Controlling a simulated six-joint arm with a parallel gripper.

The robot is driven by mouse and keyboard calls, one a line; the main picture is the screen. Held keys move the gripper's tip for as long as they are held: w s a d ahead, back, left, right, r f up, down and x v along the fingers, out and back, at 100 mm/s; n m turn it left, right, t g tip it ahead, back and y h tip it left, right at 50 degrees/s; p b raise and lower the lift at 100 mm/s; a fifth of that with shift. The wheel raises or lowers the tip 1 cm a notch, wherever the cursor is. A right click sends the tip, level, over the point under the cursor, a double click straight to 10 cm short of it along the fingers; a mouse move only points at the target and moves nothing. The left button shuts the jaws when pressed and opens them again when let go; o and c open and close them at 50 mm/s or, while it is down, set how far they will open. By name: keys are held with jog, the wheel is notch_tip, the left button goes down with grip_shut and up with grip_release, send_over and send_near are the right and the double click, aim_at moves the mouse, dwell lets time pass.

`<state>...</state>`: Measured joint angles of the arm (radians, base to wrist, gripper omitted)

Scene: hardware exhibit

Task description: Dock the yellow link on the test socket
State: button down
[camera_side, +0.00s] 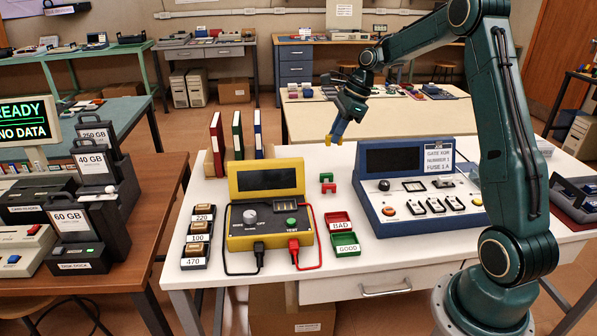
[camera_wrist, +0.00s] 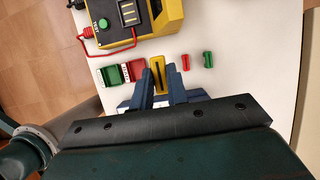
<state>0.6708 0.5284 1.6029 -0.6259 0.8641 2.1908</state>
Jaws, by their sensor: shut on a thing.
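My gripper (camera_side: 343,118) is shut on the yellow link (camera_side: 338,130) and holds it in the air above the back of the white table. In the wrist view the yellow link (camera_wrist: 157,73) sits between the two blue fingers of my gripper (camera_wrist: 160,85). The yellow tester (camera_side: 266,228) stands on the table, left of and below my gripper in the side view. Its test socket (camera_side: 285,208) is a dark slotted block at the upper right of its panel; it also shows in the wrist view (camera_wrist: 128,13). No link is seen in it.
A green link (camera_side: 327,177) and a red link (camera_side: 328,188) lie right of the tester. The red BAD tray (camera_side: 338,220) and green GOOD tray (camera_side: 345,243) are in front of them. A blue console (camera_side: 415,190) stands at right. A red cable (camera_side: 309,225) loops beside the tester.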

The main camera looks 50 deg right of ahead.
dwell(0.3)
jog(key=w+a+f, duration=0.2)
jog(key=a+f, duration=0.2)
jog(key=a, duration=0.3)
jog(key=w+a+f, duration=0.3)
jog(key=a+f, duration=0.1)
jog(key=a, duration=0.3)
jog(key=shift+w+a, duration=0.25)
jog(key=shift+f, duration=2.8)
jog(key=shift+f, duration=0.7)
jog(key=c, duration=1.6)
grip_release()
jog(key=shift+c, duration=0.2)
jog(key=shift+r, duration=0.1)
